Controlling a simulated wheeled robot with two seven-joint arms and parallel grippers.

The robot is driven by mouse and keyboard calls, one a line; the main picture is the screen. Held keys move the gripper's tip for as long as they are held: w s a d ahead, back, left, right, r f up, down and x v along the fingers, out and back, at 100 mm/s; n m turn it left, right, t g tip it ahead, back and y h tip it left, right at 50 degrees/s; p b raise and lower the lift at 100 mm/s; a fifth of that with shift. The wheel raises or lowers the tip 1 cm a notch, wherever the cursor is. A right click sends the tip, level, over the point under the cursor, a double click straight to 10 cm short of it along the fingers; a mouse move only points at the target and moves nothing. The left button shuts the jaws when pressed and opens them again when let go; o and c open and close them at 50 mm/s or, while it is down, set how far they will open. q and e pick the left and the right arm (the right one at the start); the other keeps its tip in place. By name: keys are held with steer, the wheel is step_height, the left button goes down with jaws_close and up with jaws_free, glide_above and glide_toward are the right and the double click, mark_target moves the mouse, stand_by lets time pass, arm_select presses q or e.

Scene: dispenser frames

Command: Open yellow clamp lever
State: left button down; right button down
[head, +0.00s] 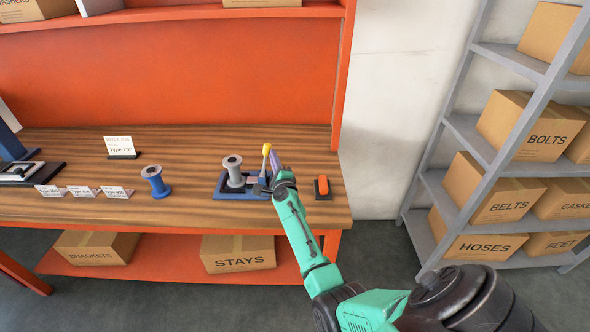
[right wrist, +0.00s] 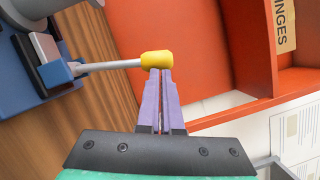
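The clamp lever, a pale rod with a yellow knob (head: 266,149), stands roughly upright on a blue fixture (head: 228,194) on the wooden bench. A grey spool (head: 233,172) sits on the same fixture, left of the lever. My right gripper (head: 273,156) is just right of the knob. In the right wrist view its purple fingers (right wrist: 161,72) are together with only a thin slit between them, and the yellow knob (right wrist: 157,58) is right at their tips. I cannot tell whether they touch. The lever's rod (right wrist: 108,66) runs left to its blue pivot. My left gripper is not in view.
A blue spool (head: 155,181) and small label cards (head: 82,191) stand left of the fixture. An orange-topped block (head: 322,187) sits right of it near the bench's end. An orange back panel (head: 180,75) rises behind. Shelving with boxes (head: 507,201) stands at the right.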

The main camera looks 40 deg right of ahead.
steer(key=shift+w+a+r, duration=0.3)
steer(key=shift+w+a, duration=0.25)
steer(key=shift+a, duration=0.05)
steer(key=shift+w+a+r, duration=0.25)
steer(key=shift+w+a, duration=0.25)
steer(key=shift+a, duration=0.15)
steer(key=shift+f, duration=0.1)
